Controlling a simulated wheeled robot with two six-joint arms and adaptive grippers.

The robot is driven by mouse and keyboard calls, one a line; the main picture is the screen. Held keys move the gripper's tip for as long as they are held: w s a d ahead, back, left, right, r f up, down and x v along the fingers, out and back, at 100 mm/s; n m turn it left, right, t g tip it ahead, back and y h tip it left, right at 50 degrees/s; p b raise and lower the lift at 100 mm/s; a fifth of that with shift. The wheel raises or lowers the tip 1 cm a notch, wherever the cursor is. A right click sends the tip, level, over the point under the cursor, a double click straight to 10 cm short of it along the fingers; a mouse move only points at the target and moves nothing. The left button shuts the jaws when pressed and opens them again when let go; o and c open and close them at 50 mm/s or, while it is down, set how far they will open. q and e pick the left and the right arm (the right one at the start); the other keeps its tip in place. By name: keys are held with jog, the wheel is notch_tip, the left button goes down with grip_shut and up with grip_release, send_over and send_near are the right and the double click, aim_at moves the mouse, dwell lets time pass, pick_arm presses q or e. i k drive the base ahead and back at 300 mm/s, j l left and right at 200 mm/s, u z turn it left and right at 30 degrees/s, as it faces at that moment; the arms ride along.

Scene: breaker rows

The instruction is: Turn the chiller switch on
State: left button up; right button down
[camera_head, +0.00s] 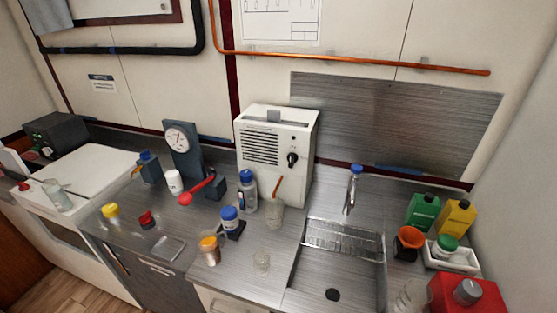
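A white boxy unit (300,130) with a grey vent grille stands on the counter against the wall, near the middle of the head view; it looks like the chiller. A black rotary knob (292,160) sits on the right part of its front face. A small dark detail shows above the knob. I cannot read the labels or tell whether the knob is at on or off. Neither of my grippers shows in the head view.
A red-handled item (197,189) is to the left. A sink (330,275) with a faucet (352,187) lies right. Bottles (423,211) crowd the far right.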

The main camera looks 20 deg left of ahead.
aim_at(292, 158)
jog(key=k+j+u, duration=0.1)
jog(key=j+u, duration=0.95)
jog(key=k+l, duration=0.05)
